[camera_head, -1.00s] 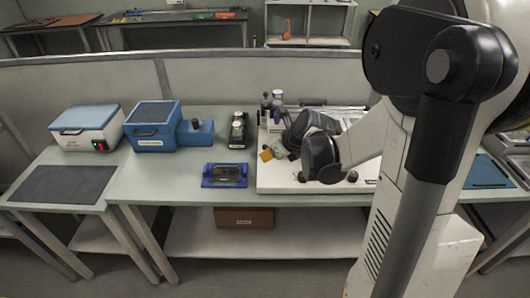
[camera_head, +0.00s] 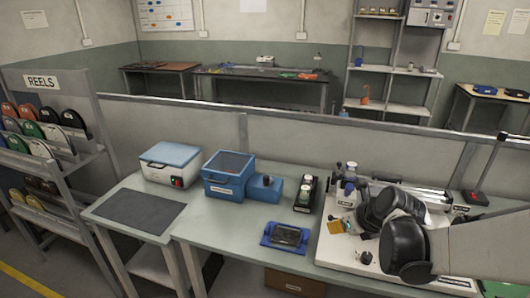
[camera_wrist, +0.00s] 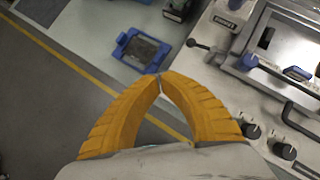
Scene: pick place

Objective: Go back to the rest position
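My gripper (camera_wrist: 160,77) shows in the wrist view as two yellow curved fingers. Their tips meet, with nothing visible held between them. In the head view its yellow part (camera_head: 340,226) shows beside my dark wrist joints, over the left part of the white machine (camera_head: 340,250). My arm reaches in from the right edge. In the wrist view the gripper points toward the table edge, with the blue-framed tray (camera_wrist: 143,50) beyond the tips. I cannot tell the exact height above the table.
The blue-framed tray (camera_head: 288,237) lies left of the machine. A blue box (camera_head: 229,176), a white box with a blue lid (camera_head: 170,163) and a dark mat (camera_head: 139,212) are farther left. A reel rack (camera_head: 50,140) stands at the far left. A low partition (camera_head: 300,145) runs behind the table.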

